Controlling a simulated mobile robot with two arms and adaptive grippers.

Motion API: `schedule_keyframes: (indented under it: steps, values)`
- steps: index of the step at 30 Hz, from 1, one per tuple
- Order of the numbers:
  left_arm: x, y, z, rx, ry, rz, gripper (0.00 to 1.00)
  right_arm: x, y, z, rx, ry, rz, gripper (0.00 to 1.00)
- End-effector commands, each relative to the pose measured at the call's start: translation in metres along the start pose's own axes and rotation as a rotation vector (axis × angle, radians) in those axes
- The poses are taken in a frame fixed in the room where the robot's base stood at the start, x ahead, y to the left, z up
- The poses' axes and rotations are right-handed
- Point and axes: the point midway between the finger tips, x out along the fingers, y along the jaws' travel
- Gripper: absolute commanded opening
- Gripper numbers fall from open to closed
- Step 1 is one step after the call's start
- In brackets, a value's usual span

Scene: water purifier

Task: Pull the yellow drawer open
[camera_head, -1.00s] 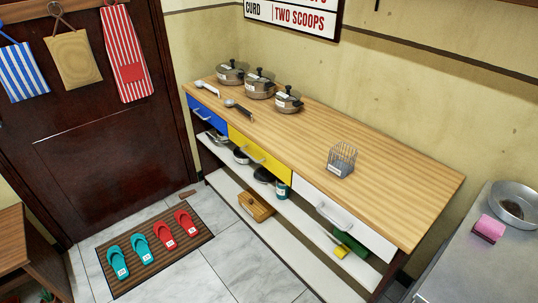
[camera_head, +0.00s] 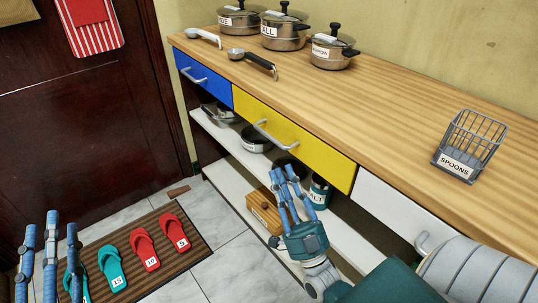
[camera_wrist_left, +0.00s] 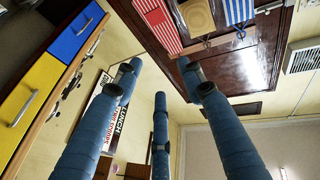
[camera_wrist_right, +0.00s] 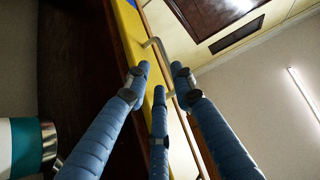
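The yellow drawer (camera_head: 292,137) is shut flush in the front of the wooden counter, between a blue and a white drawer. Its silver bar handle (camera_head: 273,133) is on its front; the drawer also shows in the right wrist view (camera_wrist_right: 130,35), with the handle (camera_wrist_right: 158,55) just beyond my fingers. My right gripper (camera_head: 288,176) is below and in front of the drawer, fingers pointing up, apart and empty. My left gripper (camera_head: 50,228) is at the lower left over the floor mat, fingers spread and empty. The left wrist view shows the yellow drawer (camera_wrist_left: 28,105) at the far left.
The counter top (camera_head: 360,110) holds pots, ladles and a wire spoons basket (camera_head: 470,145). The blue drawer (camera_head: 203,78) and white drawer (camera_head: 395,205) are shut. Sandals (camera_head: 143,249) lie on the mat.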

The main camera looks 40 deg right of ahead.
Motion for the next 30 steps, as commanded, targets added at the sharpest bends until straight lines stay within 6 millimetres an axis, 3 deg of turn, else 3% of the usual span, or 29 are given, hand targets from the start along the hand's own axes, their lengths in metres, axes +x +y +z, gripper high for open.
schedule_keyframes:
  steps: [5, 19, 30]
  values:
    - [-0.002, 0.001, -0.015, -0.001, 0.036, 0.001, 0.4, 0.013, -0.001, -0.011, 0.007, 0.041, -0.004, 0.24]
    - [-0.003, 0.003, -0.031, -0.003, 0.114, 0.005, 0.4, 0.095, -0.001, -0.013, 0.006, 0.037, -0.004, 0.24]
    - [-0.003, 0.003, -0.037, -0.004, 0.138, 0.007, 0.4, 0.11, -0.001, -0.013, 0.005, 0.034, -0.004, 0.24]
